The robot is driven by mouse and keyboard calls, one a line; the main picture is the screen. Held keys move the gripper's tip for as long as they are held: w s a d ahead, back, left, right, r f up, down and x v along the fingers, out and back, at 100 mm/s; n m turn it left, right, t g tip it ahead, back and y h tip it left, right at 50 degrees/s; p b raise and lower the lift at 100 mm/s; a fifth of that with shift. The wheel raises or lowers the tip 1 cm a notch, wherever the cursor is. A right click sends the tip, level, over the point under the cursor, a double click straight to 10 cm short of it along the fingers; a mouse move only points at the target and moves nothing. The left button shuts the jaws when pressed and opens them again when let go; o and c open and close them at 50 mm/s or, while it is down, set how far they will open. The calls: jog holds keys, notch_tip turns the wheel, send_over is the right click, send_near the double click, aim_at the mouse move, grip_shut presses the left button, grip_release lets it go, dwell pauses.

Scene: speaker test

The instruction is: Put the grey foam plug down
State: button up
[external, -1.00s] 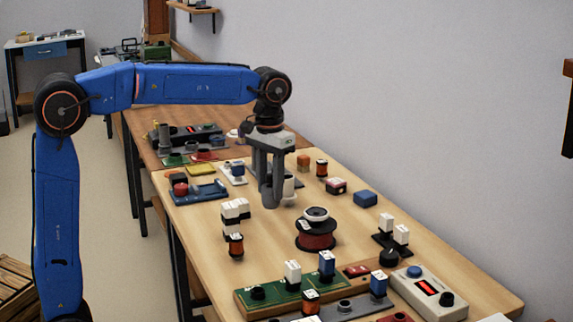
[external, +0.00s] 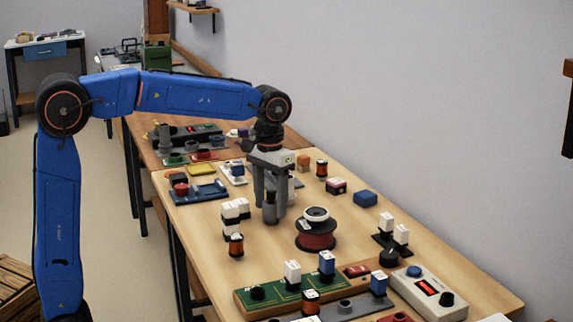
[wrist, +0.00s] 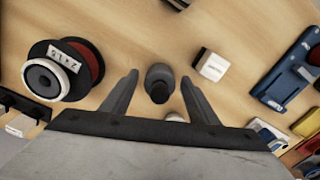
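The grey foam plug (external: 270,210) stands upright on the wooden table, left of a wire spool in the external view. In the wrist view the plug (wrist: 160,76) is between my fingertips, with its dark top towards the camera. My gripper (external: 271,205) points straight down around the plug. In the wrist view my gripper (wrist: 160,78) is open, with a gap showing on each side of the plug. The plug's far side is hidden.
The spool (external: 316,236) with a white ring on top is close on the right. White blocks (external: 236,208) with an orange-and-black piece stand to the left. A green board (external: 270,298) lies in front. Bare tabletop (external: 275,258) shows between.

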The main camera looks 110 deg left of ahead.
jog(key=shift+r, duration=0.1)
notch_tip(320, 180, up, 12)
jog(key=shift+r, duration=0.1)
dwell(0.6)
